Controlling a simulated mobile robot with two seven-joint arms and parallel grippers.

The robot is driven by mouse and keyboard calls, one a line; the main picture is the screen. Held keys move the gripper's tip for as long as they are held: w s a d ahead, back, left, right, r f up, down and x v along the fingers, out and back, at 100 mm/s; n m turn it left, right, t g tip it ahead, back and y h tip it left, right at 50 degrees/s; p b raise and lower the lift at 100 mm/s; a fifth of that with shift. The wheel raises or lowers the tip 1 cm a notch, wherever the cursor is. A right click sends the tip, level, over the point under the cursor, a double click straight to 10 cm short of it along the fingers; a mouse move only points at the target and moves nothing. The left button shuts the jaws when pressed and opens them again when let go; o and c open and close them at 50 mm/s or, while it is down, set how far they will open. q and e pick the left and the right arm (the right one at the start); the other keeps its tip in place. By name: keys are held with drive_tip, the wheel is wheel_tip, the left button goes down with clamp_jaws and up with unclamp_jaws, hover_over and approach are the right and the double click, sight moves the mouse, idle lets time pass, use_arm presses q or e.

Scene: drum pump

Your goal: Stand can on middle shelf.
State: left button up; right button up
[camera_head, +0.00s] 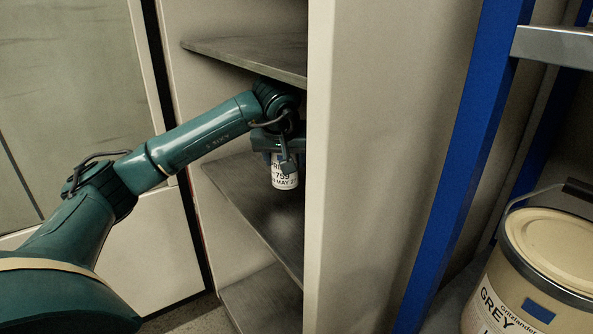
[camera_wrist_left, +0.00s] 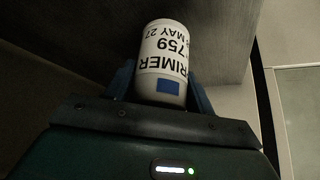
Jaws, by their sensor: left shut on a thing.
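The can (camera_head: 285,181) is small and white with a printed label. It is upright inside the cabinet, over the middle shelf (camera_head: 252,200). My left gripper (camera_head: 283,158) is shut on it from above. The can also shows in the left wrist view (camera_wrist_left: 163,50), between the blue fingers, with the words PRIMER and 759 and a blue square. A grey shelf surface lies beyond its far end there. I cannot tell whether the can's base touches the shelf. The cabinet's right wall hides part of the shelf. My right gripper is not in view.
The upper shelf (camera_head: 250,50) is above my left wrist, and a lower shelf (camera_head: 262,298) is below. The cabinet's pale right side (camera_head: 380,150) stands close to the gripper. A blue rack post (camera_head: 465,150) and a large GREY paint pail (camera_head: 545,265) are at right.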

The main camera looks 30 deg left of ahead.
sight(296, 162)
use_arm(q)
drive_tip(key=shift+w+d, duration=0.2)
drive_tip(key=shift+w, duration=0.35)
drive_tip(key=shift+w+d, duration=0.2)
drive_tip(key=shift+w, duration=0.35)
drive_tip(key=shift+w+d+f+b, duration=0.1)
drive_tip(key=shift+w+f+b, duration=0.05)
drive_tip(key=shift+f+b, duration=0.3)
drive_tip(key=shift+w+d+f+b, duration=0.1)
drive_tip(key=shift+f+b, duration=0.2)
drive_tip(key=shift+f, duration=0.25)
drive_tip(key=shift+a+f+b, duration=0.1)
drive_tip(key=shift+f+b, duration=0.3)
drive_tip(key=shift+f, duration=0.4)
drive_tip(key=shift+r, duration=0.15)
drive_tip(key=shift+f, duration=0.2)
drive_tip(key=o, duration=1.2)
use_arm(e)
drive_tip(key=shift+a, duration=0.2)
